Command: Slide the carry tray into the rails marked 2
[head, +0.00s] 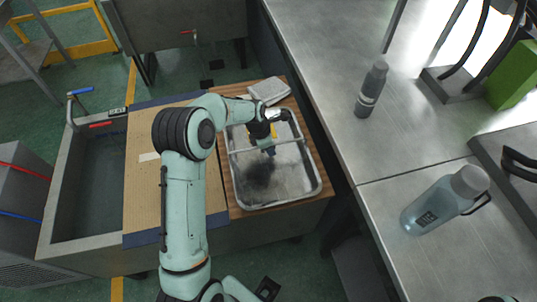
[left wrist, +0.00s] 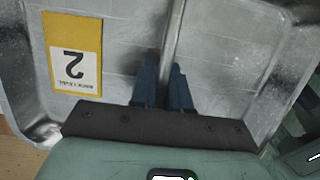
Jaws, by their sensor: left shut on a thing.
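The carry tray (head: 311,178) is a shallow metal tray with rounded corners and a thin bar (head: 288,144) across it. It rests on a brown wooden surface in the head view. My left gripper (head: 269,151) reaches down over the tray and is shut on the bar. In the left wrist view, the blue fingertips (left wrist: 163,85) sit on either side of the bar (left wrist: 173,40). A yellow-and-white label with a 2 (left wrist: 73,60) lies on the tray floor beside the gripper. I cannot make out the rails marked 2. My right gripper is not clearly visible.
A tan board with blue edges (head: 140,195) and a deep grey trough (head: 88,195) lie left of the tray. A pale block (head: 269,90) is just behind it. At right, a metal bench (head: 330,60) holds a grey bottle (head: 371,90) and a clear bottle (head: 440,205).

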